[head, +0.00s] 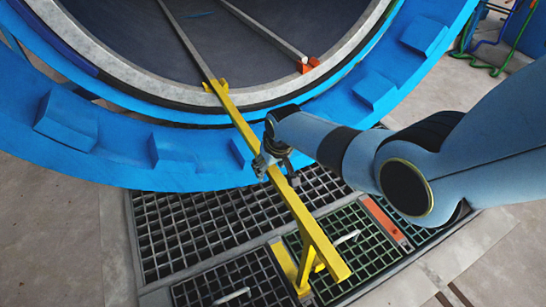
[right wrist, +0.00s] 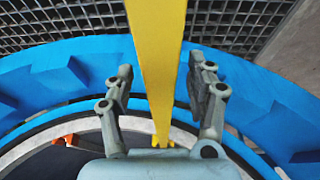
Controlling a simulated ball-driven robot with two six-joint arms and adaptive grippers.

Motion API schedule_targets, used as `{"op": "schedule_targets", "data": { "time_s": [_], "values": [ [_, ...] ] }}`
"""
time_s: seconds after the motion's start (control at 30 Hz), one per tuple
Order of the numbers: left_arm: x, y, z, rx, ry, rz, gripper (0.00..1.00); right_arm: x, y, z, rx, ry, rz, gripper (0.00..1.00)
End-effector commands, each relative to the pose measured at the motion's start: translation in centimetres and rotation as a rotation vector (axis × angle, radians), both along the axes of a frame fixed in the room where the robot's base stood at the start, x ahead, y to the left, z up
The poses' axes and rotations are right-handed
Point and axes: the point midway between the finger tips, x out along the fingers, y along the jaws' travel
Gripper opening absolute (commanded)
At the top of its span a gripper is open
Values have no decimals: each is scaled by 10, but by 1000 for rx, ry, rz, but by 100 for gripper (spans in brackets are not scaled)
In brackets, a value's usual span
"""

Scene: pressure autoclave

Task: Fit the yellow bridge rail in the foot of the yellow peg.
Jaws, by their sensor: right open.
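The yellow bridge rail (head: 287,193) is a long bar that slopes from a yellow stand (head: 284,264) over the floor grating up to the autoclave mouth. Its far end meets a small yellow piece (head: 216,86), likely the peg's foot, at the end of a grey track inside the vessel. I cannot tell whether it is seated there. My right gripper (head: 272,160) is at the rail's middle. In the right wrist view, its open fingers (right wrist: 160,75) stand either side of the rail (right wrist: 157,50), with gaps on both sides. My left gripper is out of view.
The blue flange ring (head: 95,140) with its lugs curves around the vessel mouth, close beneath the rail. A second grey track ends in a red-orange block (head: 307,65) to the right. Floor grating (head: 185,235) with handles lies below; bare floor is at the left.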

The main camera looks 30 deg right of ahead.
Motion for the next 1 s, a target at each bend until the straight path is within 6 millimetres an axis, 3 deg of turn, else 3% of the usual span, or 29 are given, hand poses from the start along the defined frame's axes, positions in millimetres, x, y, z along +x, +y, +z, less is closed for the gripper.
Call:
{"op": "schedule_targets", "data": {
  "time_s": [0.17, 0.6, 0.8, 1.0],
  "values": [
    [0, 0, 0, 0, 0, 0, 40, -6, 0, 18, 0, -4, 0, 56],
    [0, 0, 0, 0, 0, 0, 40, -32, 2, 92, 0, -5, 0, 56],
    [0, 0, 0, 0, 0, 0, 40, -38, 2, 108, 0, -4, 0, 56],
    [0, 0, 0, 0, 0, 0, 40, -39, 3, 110, 0, -2, 0, 56]
  ]
}}
